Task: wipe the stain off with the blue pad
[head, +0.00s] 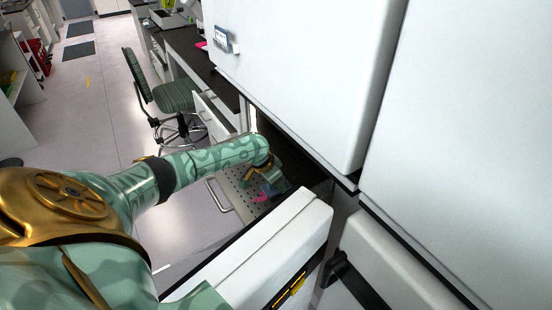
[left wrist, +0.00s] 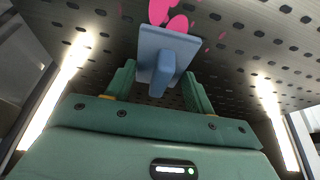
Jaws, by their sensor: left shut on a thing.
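The blue pad (left wrist: 168,45) is a flat block with a handle, held between the fingers of my left gripper (left wrist: 158,90) in the left wrist view. My left gripper is shut on its handle. The pink stain (left wrist: 160,10) shows as blotches just beyond the pad's far edge, with small spots to the sides. The pad may hide part of it. I cannot tell whether the pad touches the surface. In the head view, the stain (head: 262,197) is a small pink patch beside my left gripper (head: 268,188). My right gripper is not in view.
The stained surface is a perforated metal panel (head: 238,192) inside the narrow opening of the white machine (head: 290,70). Bright light strips (left wrist: 62,85) flank it. A white front panel (head: 265,250) stands close below. A green chair (head: 170,95) is behind on the open floor.

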